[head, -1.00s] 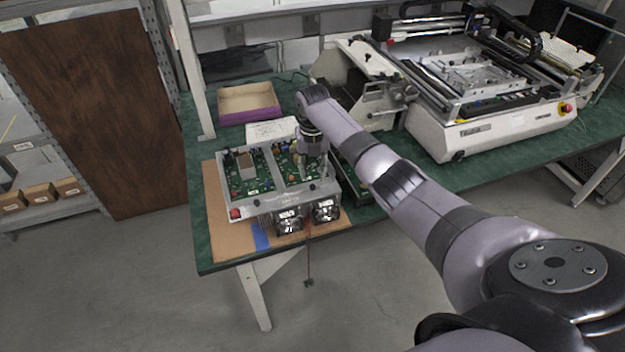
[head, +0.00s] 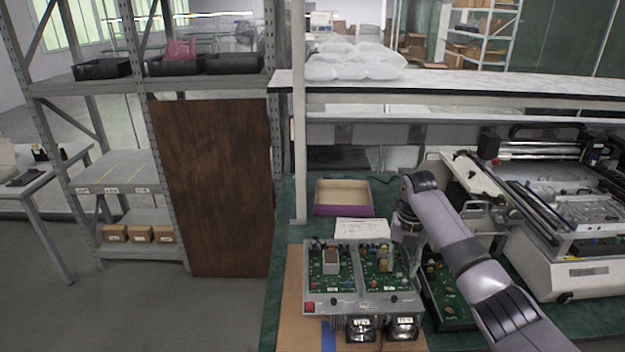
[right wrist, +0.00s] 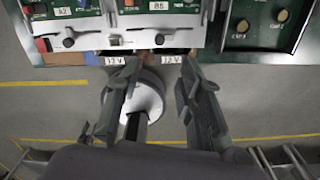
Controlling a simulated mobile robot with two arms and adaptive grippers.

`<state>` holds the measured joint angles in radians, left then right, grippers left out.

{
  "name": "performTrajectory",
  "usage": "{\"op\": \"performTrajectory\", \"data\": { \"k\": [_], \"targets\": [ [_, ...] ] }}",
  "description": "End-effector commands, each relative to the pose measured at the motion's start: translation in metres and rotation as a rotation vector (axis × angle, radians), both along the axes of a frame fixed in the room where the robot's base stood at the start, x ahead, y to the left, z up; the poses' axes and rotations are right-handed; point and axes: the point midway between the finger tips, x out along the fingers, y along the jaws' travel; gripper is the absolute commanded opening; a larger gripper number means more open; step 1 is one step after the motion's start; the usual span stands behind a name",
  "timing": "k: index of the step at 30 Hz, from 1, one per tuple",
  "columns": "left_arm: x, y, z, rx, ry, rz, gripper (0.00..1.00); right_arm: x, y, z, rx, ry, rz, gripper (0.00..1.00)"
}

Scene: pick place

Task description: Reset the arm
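My right arm reaches in from the lower right of the head view. Its gripper (head: 410,262) points down at the right side of a metal test unit (head: 348,302) with green circuit boards, on the green table (head: 270,292). In the right wrist view my right gripper (right wrist: 160,66) is open, its two fingers apart with nothing between them. The unit's front edge (right wrist: 150,39) with its "12V" labels shows just past the fingertips. Whether the fingers touch the unit I cannot tell. My left gripper is not in view.
A purple-fronted open box (head: 343,197) and a white paper (head: 362,229) lie behind the unit. Another green board (head: 448,300) lies right of it, near my arm. A large white machine (head: 570,262) stands at the right. A shelf rack (head: 125,172) stands left of the table.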

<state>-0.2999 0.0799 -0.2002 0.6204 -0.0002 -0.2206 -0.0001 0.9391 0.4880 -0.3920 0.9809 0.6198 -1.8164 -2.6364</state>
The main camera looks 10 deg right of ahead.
Motion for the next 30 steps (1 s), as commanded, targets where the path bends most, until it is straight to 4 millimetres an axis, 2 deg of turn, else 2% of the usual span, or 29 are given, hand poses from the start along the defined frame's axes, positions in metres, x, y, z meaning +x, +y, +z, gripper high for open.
{"op": "performTrajectory", "data": {
  "k": [4, 8, 12, 18, 23, 27, 30],
  "targets": [
    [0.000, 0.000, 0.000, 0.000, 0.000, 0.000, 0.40, -0.007, 0.012, -0.018, -0.010, 0.001, -0.051, 0.34],
    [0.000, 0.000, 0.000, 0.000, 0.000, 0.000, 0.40, -0.029, 0.042, -0.058, -0.027, -0.012, -0.206, 0.34],
    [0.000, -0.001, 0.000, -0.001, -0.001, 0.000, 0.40, -0.069, 0.083, -0.103, -0.023, -0.049, -0.464, 0.34],
    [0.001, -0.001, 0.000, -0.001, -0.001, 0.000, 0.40, -0.139, 0.134, -0.144, 0.039, -0.099, -0.888, 0.34],
    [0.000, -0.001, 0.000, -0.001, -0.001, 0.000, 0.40, -0.200, 0.163, -0.155, 0.121, -0.120, -1.270, 0.34],
    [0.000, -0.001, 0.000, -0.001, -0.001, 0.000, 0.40, -0.252, 0.177, -0.149, 0.199, -0.122, -1.618, 0.34],
    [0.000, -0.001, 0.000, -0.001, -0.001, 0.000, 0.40, -0.277, 0.180, -0.141, 0.244, -0.120, -1.815, 0.34]
  ]
}}
